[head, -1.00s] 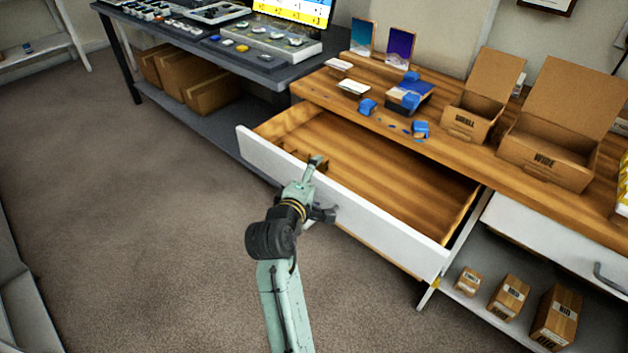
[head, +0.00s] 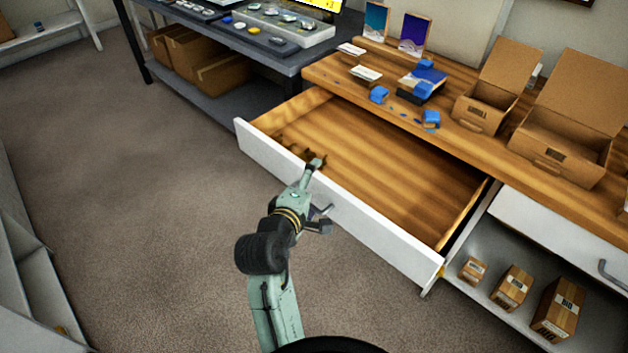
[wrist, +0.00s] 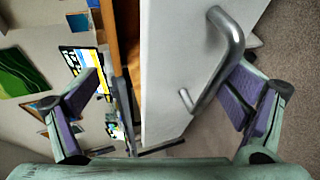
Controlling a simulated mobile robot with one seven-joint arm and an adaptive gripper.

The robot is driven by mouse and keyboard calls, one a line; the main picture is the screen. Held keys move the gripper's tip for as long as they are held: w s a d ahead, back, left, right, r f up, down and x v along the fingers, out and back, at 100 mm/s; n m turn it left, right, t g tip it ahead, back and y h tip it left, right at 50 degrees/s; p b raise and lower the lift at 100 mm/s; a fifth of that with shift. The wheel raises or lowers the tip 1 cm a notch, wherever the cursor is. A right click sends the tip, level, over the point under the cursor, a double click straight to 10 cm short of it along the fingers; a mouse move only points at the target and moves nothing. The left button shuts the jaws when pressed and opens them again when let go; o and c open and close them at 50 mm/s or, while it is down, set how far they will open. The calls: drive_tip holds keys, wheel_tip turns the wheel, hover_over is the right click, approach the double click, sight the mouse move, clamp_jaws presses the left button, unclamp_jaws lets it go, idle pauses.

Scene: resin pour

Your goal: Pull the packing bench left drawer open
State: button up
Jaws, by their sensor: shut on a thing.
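The packing bench's left drawer (head: 345,212) is pulled well out; its white front stands away from the bench and its bare wooden inside shows. My gripper (head: 316,192) is at the middle of the drawer front, one finger over the top edge, the other on the outer side. In the wrist view the white front (wrist: 172,65) and its grey bar handle (wrist: 236,40) lie between my widely spaced fingers (wrist: 165,95). The right finger is against the handle. The left finger is on the inner side; its contact with the panel is unclear. The handle is hidden in the head view.
The wooden bench top (head: 465,135) holds open cartons (head: 560,145), cards and blue pieces. A closed drawer (head: 560,240) is to the right, above a shelf with small boxes (head: 512,287). A dark table (head: 225,40) stands at the left. Carpet (head: 150,200) in front is clear.

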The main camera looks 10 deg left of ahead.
drive_tip(key=shift+o, duration=0.4)
drive_tip(key=shift+t, duration=0.3)
drive_tip(key=s+r+p, duration=0.1)
drive_tip(key=s+r, duration=0.2)
drive_tip(key=shift+s+r, duration=0.2)
drive_tip(key=shift+s+a+p, duration=0.1)
drive_tip(key=shift+s+p, duration=0.4)
drive_tip(key=shift+s, duration=0.2)
drive_tip(key=shift+c, duration=0.4)
drive_tip(key=shift+s+r, duration=0.25)
drive_tip(key=shift+r, duration=0.05)
drive_tip(key=shift+c, duration=1.2)
drive_tip(key=shift+s+r, duration=0.1)
drive_tip(key=shift+s, duration=0.15)
drive_tip(key=c, duration=0.8)
drive_tip(key=shift+f, duration=0.25)
drive_tip(key=shift+c, duration=1.1)
drive_tip(key=shift+a+f, duration=0.1)
drive_tip(key=shift+a, duration=0.05)
